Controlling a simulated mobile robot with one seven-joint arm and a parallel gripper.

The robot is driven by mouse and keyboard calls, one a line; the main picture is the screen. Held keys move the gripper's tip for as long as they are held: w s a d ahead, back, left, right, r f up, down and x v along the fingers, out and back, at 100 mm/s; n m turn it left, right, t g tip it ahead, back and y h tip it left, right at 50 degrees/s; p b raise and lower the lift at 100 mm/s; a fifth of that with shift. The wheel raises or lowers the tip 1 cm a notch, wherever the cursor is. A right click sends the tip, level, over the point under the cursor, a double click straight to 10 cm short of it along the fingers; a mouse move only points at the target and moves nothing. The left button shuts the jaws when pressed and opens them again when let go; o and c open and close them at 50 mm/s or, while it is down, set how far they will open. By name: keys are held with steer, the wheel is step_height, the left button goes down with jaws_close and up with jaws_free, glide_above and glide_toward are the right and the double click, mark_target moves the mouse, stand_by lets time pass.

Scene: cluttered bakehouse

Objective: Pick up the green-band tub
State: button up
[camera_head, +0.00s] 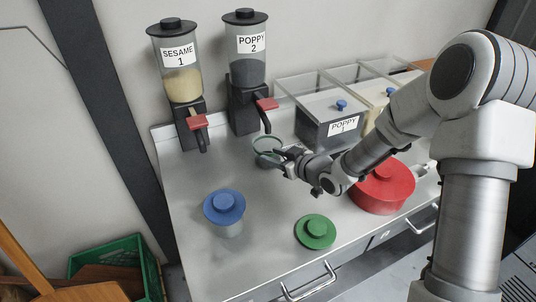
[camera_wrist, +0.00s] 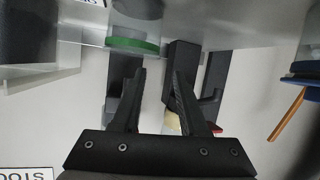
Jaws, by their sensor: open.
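The green-band tub (camera_head: 267,146) is a clear, open-topped tub with a green band. It stands on the metal counter below the dispensers. In the wrist view, which looks upside down, its green band (camera_wrist: 133,44) shows beyond the fingertips, a little left of the middle of the jaws. My gripper (camera_head: 277,156) is at the tub's near right side in the head view, and it hides part of the tub's lower wall. The two black fingers (camera_wrist: 158,72) are apart with nothing between them. Whether they touch the tub I cannot tell.
A green lid (camera_head: 315,232) lies on the counter. A blue-lidded tub (camera_head: 225,209) stands at front left, a red lidded container (camera_head: 383,188) at right. Sesame (camera_head: 180,84) and poppy (camera_head: 247,72) dispensers stand behind; clear bins (camera_head: 322,127) stand at back right.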

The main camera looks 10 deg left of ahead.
steer(key=shift+p+x, duration=0.3)
steer(key=shift+x, duration=3.55)
steer(key=shift+d, duration=0.2)
jaws_close()
steer(key=shift+d+f, duration=0.1)
steer(key=shift+f, duration=0.05)
